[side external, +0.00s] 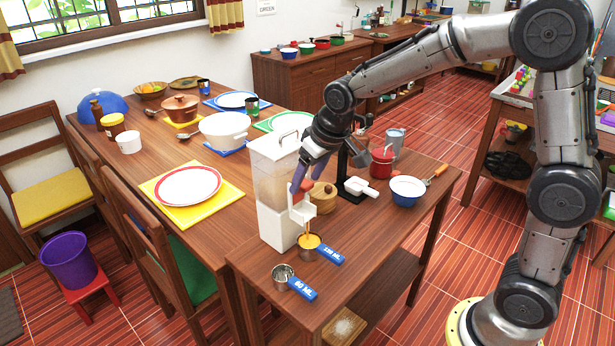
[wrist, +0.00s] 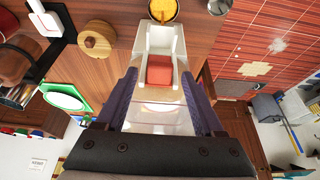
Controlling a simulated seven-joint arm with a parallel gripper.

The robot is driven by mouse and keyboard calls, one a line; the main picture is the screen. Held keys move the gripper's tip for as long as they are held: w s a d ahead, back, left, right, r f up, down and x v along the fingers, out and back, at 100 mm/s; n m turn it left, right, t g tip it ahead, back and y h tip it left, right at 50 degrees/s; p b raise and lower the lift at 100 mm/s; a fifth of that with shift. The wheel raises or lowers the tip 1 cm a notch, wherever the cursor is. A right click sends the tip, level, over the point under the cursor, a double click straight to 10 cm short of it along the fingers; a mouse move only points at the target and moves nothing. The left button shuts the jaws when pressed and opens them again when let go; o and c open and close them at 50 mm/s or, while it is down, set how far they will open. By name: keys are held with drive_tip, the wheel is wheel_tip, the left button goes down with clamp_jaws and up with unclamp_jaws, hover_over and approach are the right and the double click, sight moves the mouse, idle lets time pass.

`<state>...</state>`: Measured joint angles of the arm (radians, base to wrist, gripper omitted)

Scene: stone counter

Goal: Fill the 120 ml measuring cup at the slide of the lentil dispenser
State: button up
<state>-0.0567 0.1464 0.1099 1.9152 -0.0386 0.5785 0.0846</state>
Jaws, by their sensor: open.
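The lentil dispenser (side external: 272,185) is a tall white unit with a clear hopper, standing near the table's front left edge. Its red slide part (wrist: 159,70) shows in the white spout frame in the wrist view. The 120 ml measuring cup (side external: 325,253), with a blue handle, sits under the spout. Orange lentils (side external: 309,241) show in it and a thin orange streak shows above it; the lentil-filled bowl (wrist: 163,10) also shows in the wrist view. My gripper (side external: 309,178) is open, its purple fingers on either side of the spout and red slide. Finger contact cannot be told.
A 60 ml cup (side external: 283,274) lies in front of the dispenser. A wooden lidded pot (side external: 322,197), a black stand (side external: 346,170), a red mug (side external: 381,163) and a blue-white bowl (side external: 407,190) stand behind and to the right. The table's front right is clear.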

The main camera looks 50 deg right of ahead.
drive_tip(key=v, duration=1.4)
drive_tip(key=shift+s+f, duration=0.1)
idle(0.6)
drive_tip(key=shift+f, duration=0.1)
drive_tip(key=x, duration=1.3)
drive_tip(key=shift+f, duration=0.3)
clamp_jaws()
idle(0.9)
